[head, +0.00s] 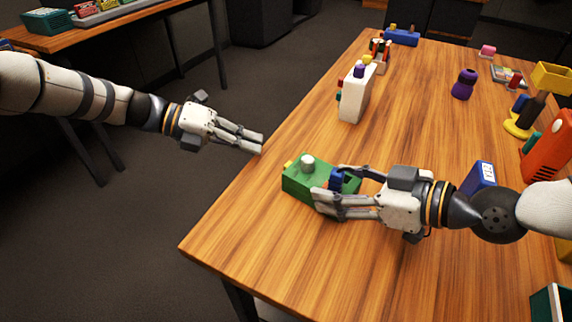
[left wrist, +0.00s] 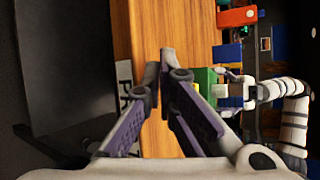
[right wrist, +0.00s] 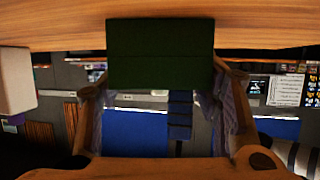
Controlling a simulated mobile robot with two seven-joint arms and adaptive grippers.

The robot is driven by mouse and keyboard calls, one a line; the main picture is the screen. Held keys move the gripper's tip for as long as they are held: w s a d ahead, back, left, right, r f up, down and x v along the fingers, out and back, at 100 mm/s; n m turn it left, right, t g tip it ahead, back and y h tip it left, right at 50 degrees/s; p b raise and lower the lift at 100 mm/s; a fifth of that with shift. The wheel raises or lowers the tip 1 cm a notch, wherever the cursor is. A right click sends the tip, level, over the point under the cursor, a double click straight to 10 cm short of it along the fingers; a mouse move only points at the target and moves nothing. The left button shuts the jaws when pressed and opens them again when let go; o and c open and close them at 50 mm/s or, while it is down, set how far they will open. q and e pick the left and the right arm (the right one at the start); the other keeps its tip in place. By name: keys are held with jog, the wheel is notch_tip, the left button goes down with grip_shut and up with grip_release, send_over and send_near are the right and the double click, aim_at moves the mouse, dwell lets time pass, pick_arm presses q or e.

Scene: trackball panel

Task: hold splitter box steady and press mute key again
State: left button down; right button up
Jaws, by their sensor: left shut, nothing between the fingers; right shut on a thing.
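The green box (head: 300,184), which I take to be the splitter box, sits on the wooden table near its left edge. It has a round grey knob on top, a small yellow part at its left end and a blue part near my right gripper. My right gripper (head: 332,188) is shut on the green box; in the right wrist view the box (right wrist: 160,55) lies between the fingers. My left gripper (head: 261,143) is shut and empty, near the table's left edge, apart from the box to its upper left. Which part is the mute key, I cannot tell.
A white box (head: 355,95) with coloured parts stands further back on the table (head: 260,225). A purple bottle-shaped thing (head: 464,84), a blue box (head: 480,176) and an orange device (head: 548,147) are to the right. The table's front left is clear.

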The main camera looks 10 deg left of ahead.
dwell(0.4)
pick_arm(q)
jog(key=s+a+r, duration=0.1)
jog(key=a+r, duration=0.5)
jog(key=a, duration=0.1)
jog(key=shift+s+r, duration=0.15)
jog(key=shift+s, duration=0.1)
dwell(0.3)
pick_arm(e)
jog(key=o, duration=1.3)
jog(key=v, duration=1.2)
